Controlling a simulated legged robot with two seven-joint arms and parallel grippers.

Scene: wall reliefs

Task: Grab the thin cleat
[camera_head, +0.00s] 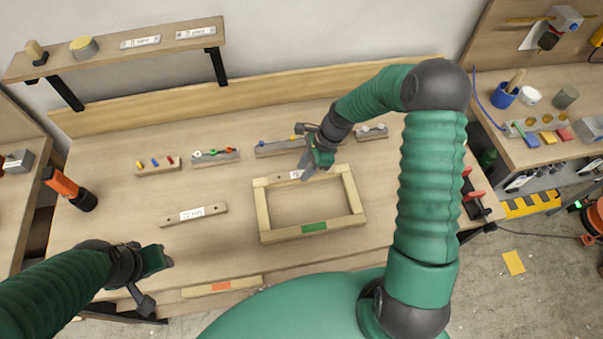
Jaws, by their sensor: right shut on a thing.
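A wooden cleat with a white label (296,174) lies along the far side of a pale rectangular wooden frame (262,210) on the bench. I take it for the thin cleat. My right gripper (309,171) is over this far side, shut on the cleat near its label; the fingers hide part of it. Another labelled wooden cleat (217,209) lies flat on the bench left of the frame. My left gripper (165,262) is over the front left of the bench, apart from both cleats; its finger gap is not clear.
Holders with small coloured parts (215,157) line the back of the bench. An orange-and-black tool (68,188) stands at left. A shelf (115,50) hangs above. A strip with an orange patch (245,284) lies at the front edge. The bench left of the frame is mostly clear.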

